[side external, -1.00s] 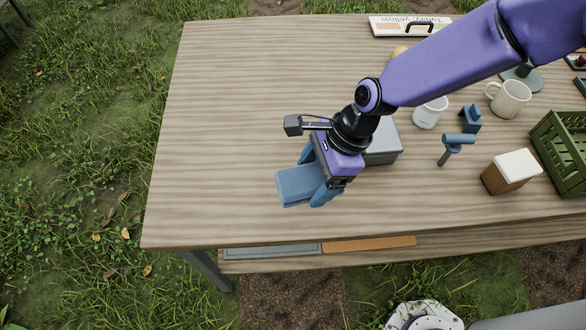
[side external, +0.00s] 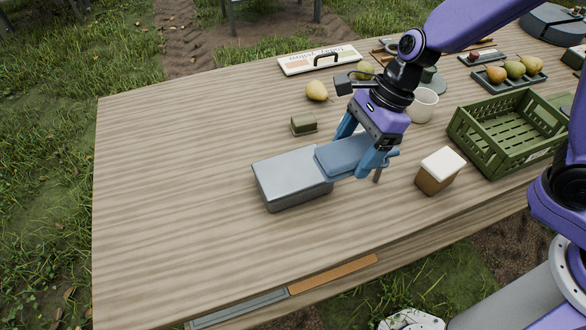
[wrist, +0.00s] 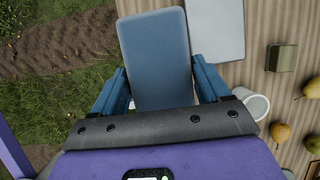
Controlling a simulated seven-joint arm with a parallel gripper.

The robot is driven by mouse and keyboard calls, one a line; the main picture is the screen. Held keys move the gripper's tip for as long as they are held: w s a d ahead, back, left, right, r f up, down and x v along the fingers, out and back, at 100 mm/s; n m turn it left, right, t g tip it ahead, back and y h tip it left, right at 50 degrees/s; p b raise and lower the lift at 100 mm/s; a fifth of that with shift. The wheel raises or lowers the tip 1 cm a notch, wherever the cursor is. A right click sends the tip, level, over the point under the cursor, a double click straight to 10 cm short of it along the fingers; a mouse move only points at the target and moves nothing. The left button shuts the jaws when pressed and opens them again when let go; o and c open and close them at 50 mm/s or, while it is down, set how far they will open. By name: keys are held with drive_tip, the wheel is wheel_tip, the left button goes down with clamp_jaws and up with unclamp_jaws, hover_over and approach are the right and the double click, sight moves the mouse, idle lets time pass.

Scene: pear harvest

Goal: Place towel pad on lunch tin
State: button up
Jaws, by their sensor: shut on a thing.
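My gripper (side external: 362,150) is shut on the blue towel pad (side external: 338,154) and holds it flat above the table. In the wrist view the towel pad (wrist: 155,60) sticks out forward from between the two blue fingers (wrist: 160,92). The grey lunch tin (side external: 282,172) stands on the table with its lid up, just left of the pad in the side view. The pad's left end overlaps the tin's right edge in that view; I cannot tell whether they touch. In the wrist view the lunch tin (wrist: 216,28) lies right of the pad.
A small green block (side external: 303,125) and a pear (side external: 317,91) lie behind the tin. A white-topped brown box (side external: 440,170), a mug (side external: 424,105) and a green crate (side external: 505,135) stand to the right. The wooden table (side external: 170,180) is clear on the left.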

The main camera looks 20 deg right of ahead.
drive_tip(key=shift+d+r, duration=0.2)
drive_tip(key=shift+d, duration=0.5)
drive_tip(key=shift+w+d, duration=0.15)
drive_tip(key=shift+w, duration=0.05)
drive_tip(key=w+a+f, duration=0.4)
drive_tip(key=w+a, duration=0.1)
drive_tip(key=w, duration=0.2)
approach(292, 170)
drive_tip(key=shift+s+a+f, duration=0.2)
drive_tip(key=shift+s+a, duration=0.05)
drive_tip(key=shift+a, duration=0.2)
drive_tip(key=shift+s+a+f, duration=0.2)
drive_tip(key=shift+s+a, duration=0.05)
drive_tip(key=shift+a, duration=0.15)
drive_tip(key=shift+w+a+f, duration=0.3)
drive_tip(key=shift+w+f, duration=0.15)
drive_tip(key=shift+f, duration=0.2)
drive_tip(key=shift+w+a+f, duration=0.1)
drive_tip(key=shift+f, duration=1.55)
drive_tip(key=shift+f, duration=0.1)
drive_tip(key=o, duration=1)
